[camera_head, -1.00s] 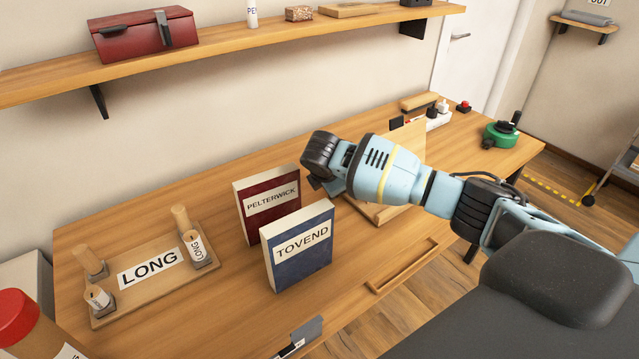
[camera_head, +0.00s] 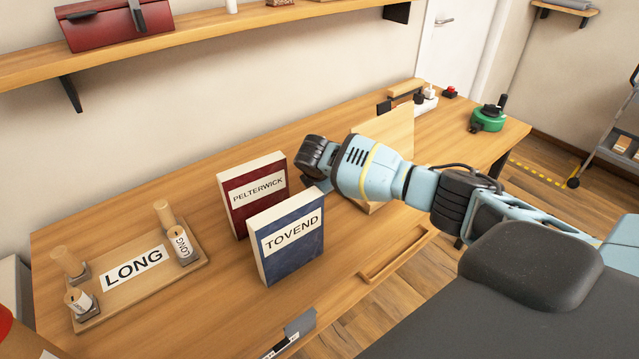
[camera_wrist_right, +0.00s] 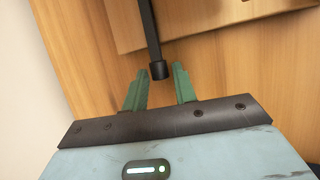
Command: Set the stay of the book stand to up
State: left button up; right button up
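The book stand (camera_head: 392,130) is a light wooden panel on a wooden base, on the desk behind my right forearm, which hides much of it. In the right wrist view its board (camera_wrist_right: 215,22) shows at the top. The stay (camera_wrist_right: 150,30) is a dark rod with a black knob (camera_wrist_right: 159,70) at its end. My right gripper (camera_wrist_right: 157,82) has green fingers that are open, one on each side of the knob. I cannot tell whether they touch it. In the head view this gripper (camera_head: 312,186) is partly hidden by its own wrist. My left gripper is not in view.
A red book (camera_head: 252,193) and a blue book (camera_head: 292,240) stand upright just left of my right gripper. A wooden board labelled LONG (camera_head: 140,268) with pegs lies at left. A wall shelf (camera_head: 200,32) runs above. A green device (camera_head: 487,120) sits at far right.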

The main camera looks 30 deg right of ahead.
grip_shut()
dwell(0.4)
